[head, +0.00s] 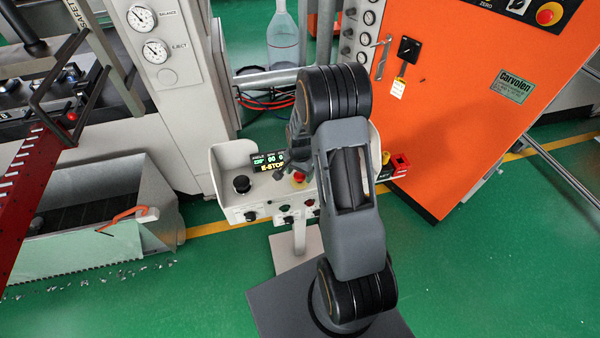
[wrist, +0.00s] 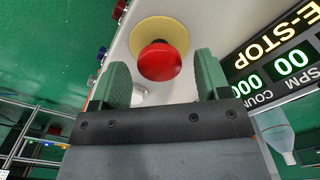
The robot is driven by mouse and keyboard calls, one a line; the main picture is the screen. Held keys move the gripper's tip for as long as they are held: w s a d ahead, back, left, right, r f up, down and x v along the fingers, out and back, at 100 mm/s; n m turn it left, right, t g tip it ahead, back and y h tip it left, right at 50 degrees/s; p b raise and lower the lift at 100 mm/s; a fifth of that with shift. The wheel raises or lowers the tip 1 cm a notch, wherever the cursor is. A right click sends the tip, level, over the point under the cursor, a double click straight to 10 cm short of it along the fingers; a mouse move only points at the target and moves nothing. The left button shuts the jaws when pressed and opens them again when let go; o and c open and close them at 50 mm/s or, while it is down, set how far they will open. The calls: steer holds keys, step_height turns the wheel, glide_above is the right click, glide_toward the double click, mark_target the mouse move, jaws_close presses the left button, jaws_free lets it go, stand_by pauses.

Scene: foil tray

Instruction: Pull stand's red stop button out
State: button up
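The stand (head: 222,160) is a light grey control box on a post, in the middle of the head view. Its red stop button (head: 299,177) shows as a small red spot on a yellow base, partly beside my arm. In the wrist view the red stop button (wrist: 160,62) is a round mushroom head on a yellow disc (wrist: 150,30). My gripper (wrist: 160,85) is open, with one green finger on each side and the button just beyond and between the tips. No contact shows. In the head view my arm hides much of the stand's right part.
A lit display (head: 270,163) reading E-STOP and a black knob (head: 241,184) sit left of the button on the panel. An orange cabinet (head: 480,110) with its own red button (head: 549,13) stands at right. Green floor is open in front.

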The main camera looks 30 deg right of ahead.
mark_target(300, 174)
step_height(300, 174, up, 14)
steer(key=b, duration=0.1)
steer(key=shift+b, duration=0.4)
stand_by(0.3)
steer(key=shift+f, duration=0.1)
stand_by(0.3)
steer(key=s+a+r+n+t, duration=0.2)
steer(key=s+a+r+n, duration=0.2)
steer(key=s, duration=0.4)
steer(key=s+a+r+n+t, duration=0.2)
steer(key=s+a+r+n, duration=0.3)
steer(key=s+r+n, duration=0.1)
steer(key=shift+s+a+r+n+t, duration=0.25)
steer(key=shift+s+n, duration=0.35)
steer(key=shift+s, duration=0.65)
steer(key=shift+d, duration=0.1)
